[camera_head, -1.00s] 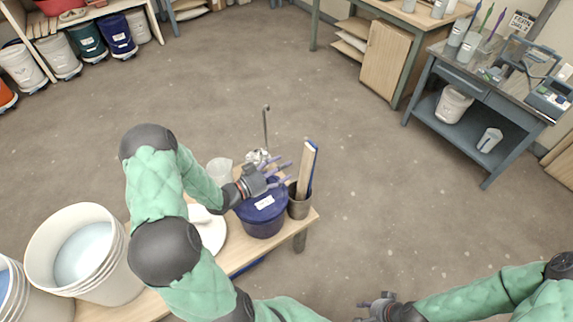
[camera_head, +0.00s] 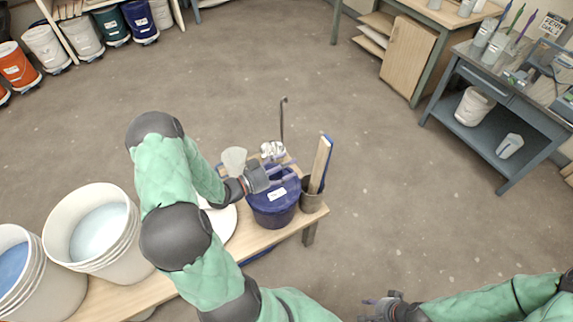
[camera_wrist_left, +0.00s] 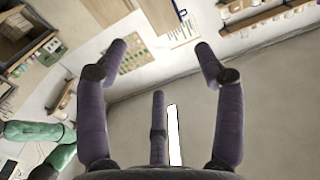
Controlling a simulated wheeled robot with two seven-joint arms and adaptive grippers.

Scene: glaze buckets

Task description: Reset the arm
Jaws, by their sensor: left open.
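My left gripper (camera_head: 274,177) is open and empty. In the head view its fingers overlap the back of a dark blue lidded bucket (camera_head: 273,208) on the wooden table; the gap between them is hard to judge.
The table (camera_head: 254,239) also holds a dark pot (camera_head: 311,196) with a wooden stick, a clear cup (camera_head: 234,160) and a white disc partly behind my arm. Large white buckets (camera_head: 92,228) stand at left. A grey workbench (camera_head: 480,100) stands at right. The middle floor is clear.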

